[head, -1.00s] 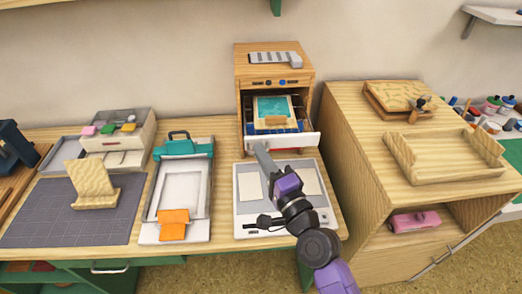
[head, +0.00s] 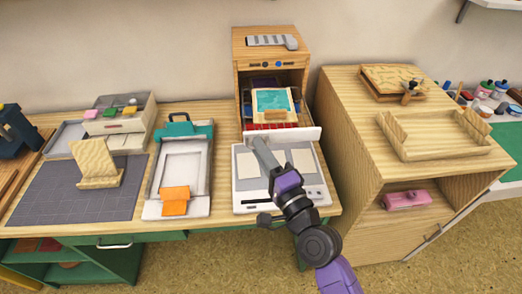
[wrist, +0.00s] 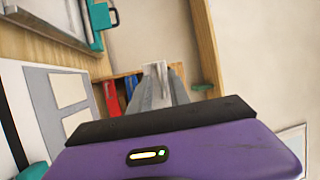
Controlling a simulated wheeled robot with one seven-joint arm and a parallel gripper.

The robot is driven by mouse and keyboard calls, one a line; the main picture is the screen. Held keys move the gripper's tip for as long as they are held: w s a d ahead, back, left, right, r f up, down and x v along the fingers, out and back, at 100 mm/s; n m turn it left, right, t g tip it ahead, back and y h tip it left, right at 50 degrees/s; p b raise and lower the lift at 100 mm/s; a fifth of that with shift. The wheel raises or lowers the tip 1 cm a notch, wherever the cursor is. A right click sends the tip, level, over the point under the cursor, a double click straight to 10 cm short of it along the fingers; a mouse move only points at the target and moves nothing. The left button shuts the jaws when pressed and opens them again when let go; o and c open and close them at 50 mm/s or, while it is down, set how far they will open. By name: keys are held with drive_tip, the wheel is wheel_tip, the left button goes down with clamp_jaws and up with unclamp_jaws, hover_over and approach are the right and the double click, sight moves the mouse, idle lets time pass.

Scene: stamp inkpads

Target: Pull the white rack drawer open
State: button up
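The white rack drawer (head: 300,135) sticks out of the wooden cabinet (head: 239,80), its white front panel facing me. It holds red items at the front and a wooden block on a teal-and-cream piece. My gripper (head: 257,142) is at the left part of the drawer front. In the wrist view my two grey fingers (wrist: 158,78) close together around a white part of the drawer (wrist: 158,66). Red and blue items (wrist: 114,96) show beside them. The exact contact is partly hidden by the fingers.
A white-and-grey flat device (head: 243,192) lies on the table below the drawer. A white tray with an orange part (head: 154,206) is left of it. A taller wooden cabinet (head: 342,120) stands close on the right.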

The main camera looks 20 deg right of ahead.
idle(0.3)
drive_tip(key=s+f+b, duration=0.1)
drive_tip(key=s+b, duration=0.1)
drive_tip(key=s, duration=0.5)
drive_tip(key=shift+s+d+b, duration=0.35)
